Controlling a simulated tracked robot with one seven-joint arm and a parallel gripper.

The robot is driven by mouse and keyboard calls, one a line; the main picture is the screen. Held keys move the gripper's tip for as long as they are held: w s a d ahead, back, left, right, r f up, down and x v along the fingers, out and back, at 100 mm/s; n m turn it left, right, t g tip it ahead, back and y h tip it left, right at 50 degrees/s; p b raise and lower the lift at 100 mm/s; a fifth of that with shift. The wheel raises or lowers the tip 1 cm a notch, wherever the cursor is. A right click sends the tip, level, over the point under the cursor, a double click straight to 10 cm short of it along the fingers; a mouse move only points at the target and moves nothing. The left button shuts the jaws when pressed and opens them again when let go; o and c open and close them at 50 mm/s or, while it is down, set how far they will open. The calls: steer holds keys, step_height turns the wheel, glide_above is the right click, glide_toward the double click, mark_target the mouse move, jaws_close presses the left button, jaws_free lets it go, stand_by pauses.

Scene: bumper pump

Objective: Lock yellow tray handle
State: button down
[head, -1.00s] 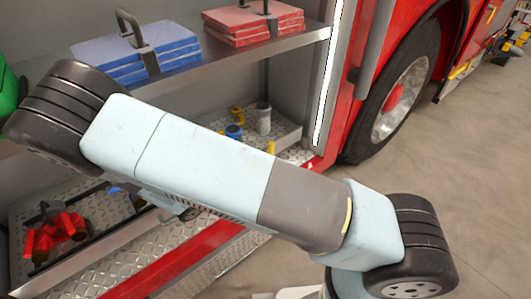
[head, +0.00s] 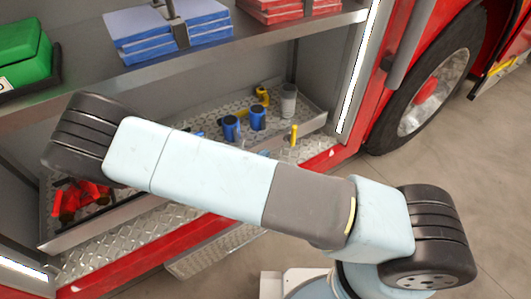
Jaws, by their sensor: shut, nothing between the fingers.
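A small yellow upright handle (head: 294,135) stands at the front right edge of the diamond-plate tray (head: 312,125) in the lower compartment of the red truck. Its lower end is close to the tray's front lip; whether it is locked cannot be told. My pale blue and grey arm crosses the middle of the view, in front of and below the handle, and hides part of the tray. My gripper is not in view.
Blue fittings (head: 231,127), a grey cylinder (head: 288,101) and a yellow fitting (head: 262,95) stand on the tray. Red fittings (head: 80,198) lie at lower left. A shelf above holds blue pads (head: 168,32), red pads and a green case (head: 22,55). Open floor lies right.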

mark_target(292, 134)
steer(key=x, duration=1.1)
steer(key=shift+w+d, duration=0.25)
steer(key=shift+w, duration=0.05)
steer(key=shift+a, duration=0.1)
